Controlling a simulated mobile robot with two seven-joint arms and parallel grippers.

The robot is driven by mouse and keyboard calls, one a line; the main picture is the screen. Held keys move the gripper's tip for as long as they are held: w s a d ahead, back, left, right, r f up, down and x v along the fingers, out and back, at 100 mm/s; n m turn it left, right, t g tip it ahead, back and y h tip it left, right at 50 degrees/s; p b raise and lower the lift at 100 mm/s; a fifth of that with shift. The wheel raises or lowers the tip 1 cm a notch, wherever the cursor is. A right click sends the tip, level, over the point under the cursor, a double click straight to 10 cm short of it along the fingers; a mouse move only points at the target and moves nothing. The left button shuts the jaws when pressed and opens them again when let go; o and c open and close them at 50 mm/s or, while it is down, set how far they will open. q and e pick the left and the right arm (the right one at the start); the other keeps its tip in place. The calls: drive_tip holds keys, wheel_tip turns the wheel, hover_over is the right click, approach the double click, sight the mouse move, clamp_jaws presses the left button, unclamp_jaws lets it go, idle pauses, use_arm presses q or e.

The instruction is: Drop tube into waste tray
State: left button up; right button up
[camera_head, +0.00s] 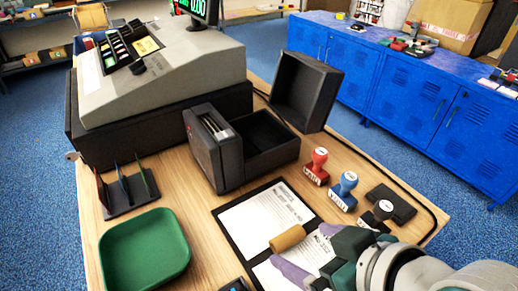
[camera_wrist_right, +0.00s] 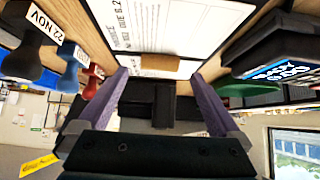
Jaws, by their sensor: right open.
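A short tan cardboard tube (camera_head: 287,238) lies on the printed sheets of a black-edged document board (camera_head: 268,212). The waste tray is the green, empty-looking tray (camera_head: 145,250) at the table's front left. My right gripper (camera_head: 299,247) is open beside the tube, coming in from the lower right. In the right wrist view the tube (camera_wrist_right: 160,62) appears in the gap between the two purple fingers (camera_wrist_right: 158,80), near their tips; I cannot tell whether they touch it. A green edge (camera_wrist_right: 250,89) of the tray shows at the right there. My left gripper is not in view.
A red stamp (camera_head: 316,166), a blue stamp (camera_head: 343,190) and a black stamp (camera_head: 379,215) stand right of the board. A black open box (camera_head: 270,150), a card rack (camera_head: 128,192) and a cash register (camera_head: 160,75) stand behind. A display device (camera_wrist_right: 275,70) lies nearby.

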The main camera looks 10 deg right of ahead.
sight(290, 238)
drive_tip(key=b+x, duration=0.1)
drive_tip(key=x, duration=0.3)
drive_tip(key=shift+w+a+f, duration=0.1)
drive_tip(key=shift+w+f, duration=0.05)
drive_tip(key=shift+w, duration=0.2)
drive_tip(key=c, duration=1.4)
